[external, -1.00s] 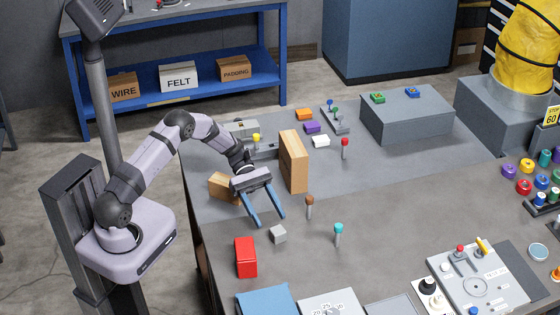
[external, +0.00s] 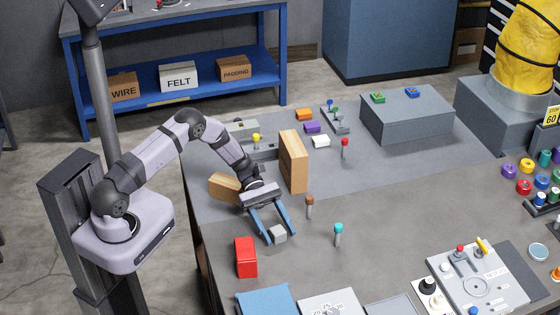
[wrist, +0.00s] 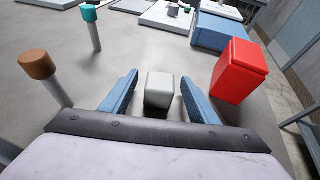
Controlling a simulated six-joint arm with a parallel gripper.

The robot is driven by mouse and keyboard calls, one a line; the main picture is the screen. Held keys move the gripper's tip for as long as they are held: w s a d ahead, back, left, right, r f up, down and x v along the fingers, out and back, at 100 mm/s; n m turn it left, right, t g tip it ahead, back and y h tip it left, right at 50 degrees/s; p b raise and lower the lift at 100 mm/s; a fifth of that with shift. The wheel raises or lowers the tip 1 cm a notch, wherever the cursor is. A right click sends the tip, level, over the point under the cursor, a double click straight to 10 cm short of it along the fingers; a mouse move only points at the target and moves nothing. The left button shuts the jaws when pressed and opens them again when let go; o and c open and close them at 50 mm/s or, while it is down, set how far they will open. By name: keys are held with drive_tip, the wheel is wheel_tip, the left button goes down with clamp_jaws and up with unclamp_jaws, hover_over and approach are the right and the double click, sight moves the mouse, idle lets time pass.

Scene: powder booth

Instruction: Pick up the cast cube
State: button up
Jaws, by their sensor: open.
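The cast cube (external: 278,234) is a small light grey block on the grey table. In the wrist view the cube (wrist: 160,90) sits between the two blue fingers, with a gap visible on each side. My gripper (external: 279,237) is open and low over the table, its fingers on either side of the cube. It also shows in the wrist view (wrist: 158,92). The far part of the cube's underside and its contact with the table are hidden.
A red block (external: 245,257) stands close by, right of the cube in the wrist view. A brown-topped peg (external: 309,206) and a cyan-topped peg (external: 338,234) stand on the other side. A tall wooden block (external: 293,161) stands behind. Bare table lies between the pegs and cube.

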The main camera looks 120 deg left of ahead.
sight(277, 229)
drive_tip(key=c, duration=1.3)
drive_tip(key=shift+r, duration=0.1)
drive_tip(key=shift+r+b, duration=1.6)
drive_tip(key=shift+r, duration=3.35)
